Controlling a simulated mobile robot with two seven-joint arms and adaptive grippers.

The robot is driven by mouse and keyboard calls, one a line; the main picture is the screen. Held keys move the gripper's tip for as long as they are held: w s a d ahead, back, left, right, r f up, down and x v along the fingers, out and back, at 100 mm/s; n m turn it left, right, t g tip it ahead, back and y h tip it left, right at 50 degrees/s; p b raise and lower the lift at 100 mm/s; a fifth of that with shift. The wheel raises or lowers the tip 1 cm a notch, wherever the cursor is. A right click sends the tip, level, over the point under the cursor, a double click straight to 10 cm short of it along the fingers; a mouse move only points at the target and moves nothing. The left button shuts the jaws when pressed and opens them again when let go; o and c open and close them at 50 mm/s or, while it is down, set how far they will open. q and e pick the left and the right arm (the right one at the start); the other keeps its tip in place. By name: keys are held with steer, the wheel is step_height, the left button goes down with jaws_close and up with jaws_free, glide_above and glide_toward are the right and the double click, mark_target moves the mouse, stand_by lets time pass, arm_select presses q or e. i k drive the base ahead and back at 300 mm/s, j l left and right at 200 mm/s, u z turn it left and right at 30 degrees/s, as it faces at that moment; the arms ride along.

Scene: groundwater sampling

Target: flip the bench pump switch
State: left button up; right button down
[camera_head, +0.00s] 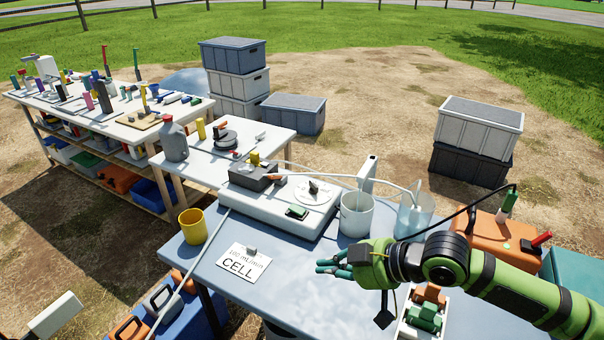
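The bench pump (270,213) is a flat white unit on the blue-grey table. It carries a dark grey box (250,177) with yellow and orange parts, a round white dial-like disc (313,192) and a small green-topped dark piece (297,211) near its front edge. I cannot tell for sure which small part is the switch, or its position. My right gripper (322,266) has teal fingers, spread apart and empty. It points left above the table, in front of the pump and apart from it. My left gripper is not in view.
A white cup (356,215) and a clear beaker (414,216) with a tube stand right of the pump. A yellow cup (193,226) and a CELL card (243,262) lie left and in front. An orange case (492,238) is at right. Tubing crosses the table.

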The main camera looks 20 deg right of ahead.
mark_target(297, 210)
steer(key=i+l, duration=0.25)
steer(key=i, duration=0.15)
steer(key=i+l, duration=0.2)
steer(key=i, duration=0.2)
